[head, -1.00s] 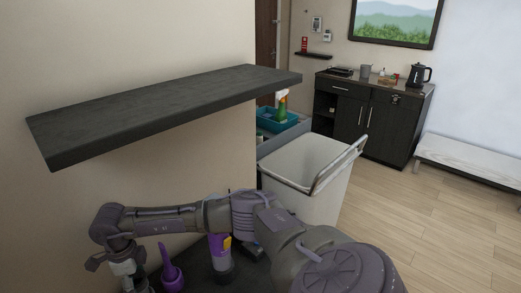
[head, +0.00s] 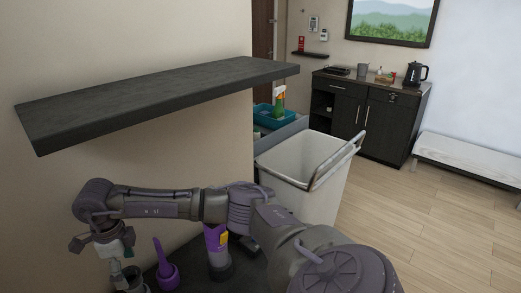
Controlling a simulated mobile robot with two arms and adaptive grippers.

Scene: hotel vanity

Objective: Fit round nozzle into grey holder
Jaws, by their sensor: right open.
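My right gripper (head: 103,247) is at the lower left in the head view, pointing down, with its jaws open. A pale grey tubular piece (head: 116,268) shows just below it; I cannot tell whether this is the round nozzle or whether it touches the fingers. A dark grey cup-like piece (head: 131,281), possibly the grey holder, stands right below it, partly cut off by the frame's lower edge. A purple piece with a round base and narrow neck (head: 166,272) stands upright to its right. My left gripper is out of view.
A purple and grey cylinder with a yellow label (head: 217,248) stands on the dark counter (head: 196,271), behind my right arm. A dark shelf (head: 150,100) juts from the wall above. A white bin (head: 305,165) stands beyond the counter; open floor lies to the right.

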